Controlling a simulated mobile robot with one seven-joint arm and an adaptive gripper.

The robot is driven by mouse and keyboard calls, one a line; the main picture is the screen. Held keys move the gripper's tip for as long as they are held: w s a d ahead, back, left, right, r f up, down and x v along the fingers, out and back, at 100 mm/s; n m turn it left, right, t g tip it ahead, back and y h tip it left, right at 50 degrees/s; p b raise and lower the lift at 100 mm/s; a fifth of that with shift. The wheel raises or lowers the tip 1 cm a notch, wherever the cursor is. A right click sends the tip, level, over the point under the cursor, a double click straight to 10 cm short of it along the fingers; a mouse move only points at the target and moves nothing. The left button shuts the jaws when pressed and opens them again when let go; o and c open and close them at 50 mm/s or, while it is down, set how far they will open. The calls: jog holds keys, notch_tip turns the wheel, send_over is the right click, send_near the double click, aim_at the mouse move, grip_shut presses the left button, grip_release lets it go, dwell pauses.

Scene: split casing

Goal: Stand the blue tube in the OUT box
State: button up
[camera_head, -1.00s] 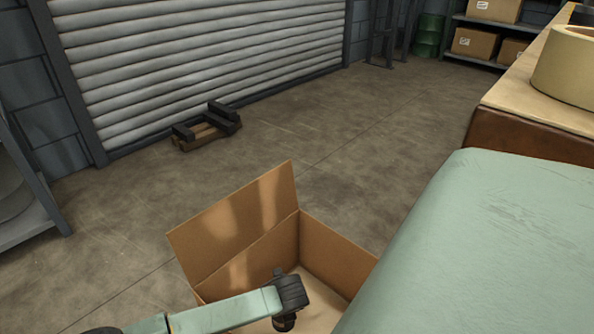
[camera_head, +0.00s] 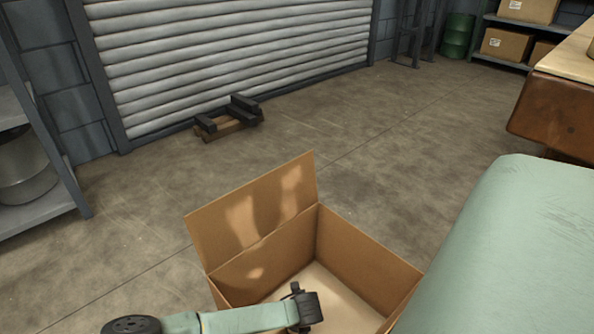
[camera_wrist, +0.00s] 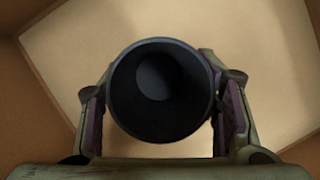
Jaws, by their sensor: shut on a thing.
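The tube (camera_wrist: 118,92) shows end-on in the wrist view as a dark round opening; its colour looks near black there, with a faint blue tint. My gripper (camera_wrist: 160,115) is shut on it, one finger on each side. Behind the tube is the pale bottom of an open cardboard box (camera_wrist: 285,50). In the head view the box (camera_head: 262,250) stands on the floor with a flap raised, and my arm reaches over it. The gripper and tube are not clear there. I cannot tell whether the tube touches the box bottom. No OUT lettering is visible.
My green body fills the lower right of the head view. A wooden bench (camera_head: 565,85) stands at the right. A small pallet-like stack (camera_head: 228,120) lies near the shutter (camera_head: 230,55). A shelf (camera_head: 40,215) stands at the left. The floor between is clear.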

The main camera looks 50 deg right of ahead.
jog(key=o, duration=1.3)
jog(key=shift+f, duration=0.1)
jog(key=shift+c, duration=0.2)
jog(key=p+v, duration=0.3)
jog(key=v, duration=0.9)
